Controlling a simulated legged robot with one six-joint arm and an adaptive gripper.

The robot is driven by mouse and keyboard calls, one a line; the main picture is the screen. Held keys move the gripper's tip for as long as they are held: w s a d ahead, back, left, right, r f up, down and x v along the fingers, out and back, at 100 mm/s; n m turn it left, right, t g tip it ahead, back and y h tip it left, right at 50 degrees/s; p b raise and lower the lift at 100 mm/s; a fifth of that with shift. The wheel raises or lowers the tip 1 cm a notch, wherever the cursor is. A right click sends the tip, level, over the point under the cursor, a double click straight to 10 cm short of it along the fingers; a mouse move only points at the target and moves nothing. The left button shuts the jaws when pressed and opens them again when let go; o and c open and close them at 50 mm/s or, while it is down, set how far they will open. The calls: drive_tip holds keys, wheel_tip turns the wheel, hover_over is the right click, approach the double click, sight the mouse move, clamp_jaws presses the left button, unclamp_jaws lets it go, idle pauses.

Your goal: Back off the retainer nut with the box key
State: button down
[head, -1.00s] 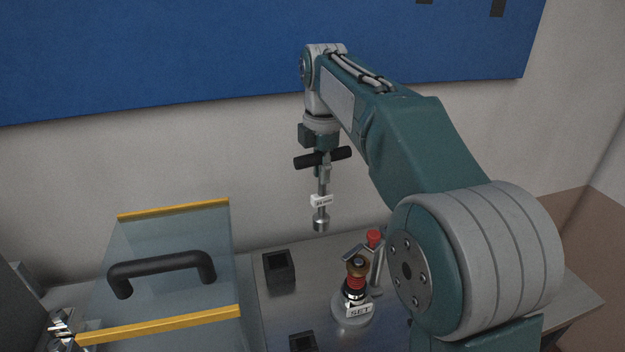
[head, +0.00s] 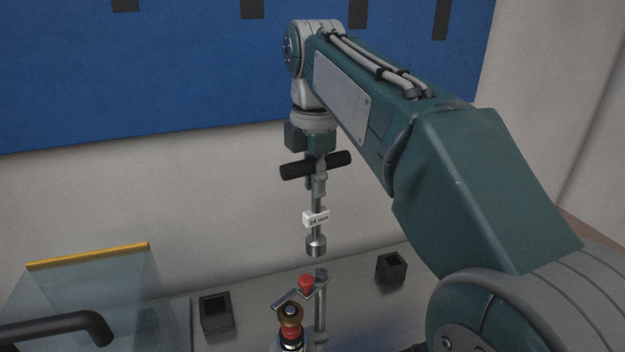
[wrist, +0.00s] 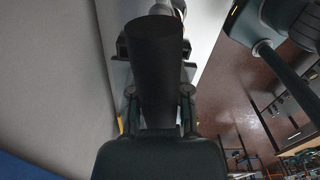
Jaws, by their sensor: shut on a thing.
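My gripper (head: 318,172) is shut on the black T-handle of the box key (head: 316,206). The key hangs upright with its steel socket down and a white tag reading 24 mm on its shaft. In the wrist view, the dark handle (wrist: 158,70) fills the middle, between the fingers. Below the socket, and apart from it, stands a small fixture (head: 291,318) with a brass-coloured top, red rings and a steel arm to a post with a red knob (head: 306,282). I cannot tell which part is the retainer nut; the fixture's lower part is cut off in the head view.
Two black square holders (head: 216,312) (head: 391,267) stand on the metal bench (head: 250,295), left and right of the fixture. A clear guard (head: 100,290) with a yellow edge and black handle (head: 60,325) is at left. The wall is behind.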

drive_tip(key=shift+d+f, duration=0.9)
drive_tip(key=shift+d, duration=0.05)
drive_tip(key=shift+f, duration=0.7)
drive_tip(key=shift+a+f, duration=0.65)
drive_tip(key=shift+f, duration=0.1)
drive_tip(key=shift+d, duration=0.45)
drive_tip(key=shift+a, duration=0.1)
drive_tip(key=shift+a, duration=0.35)
drive_tip(key=shift+d, duration=0.1)
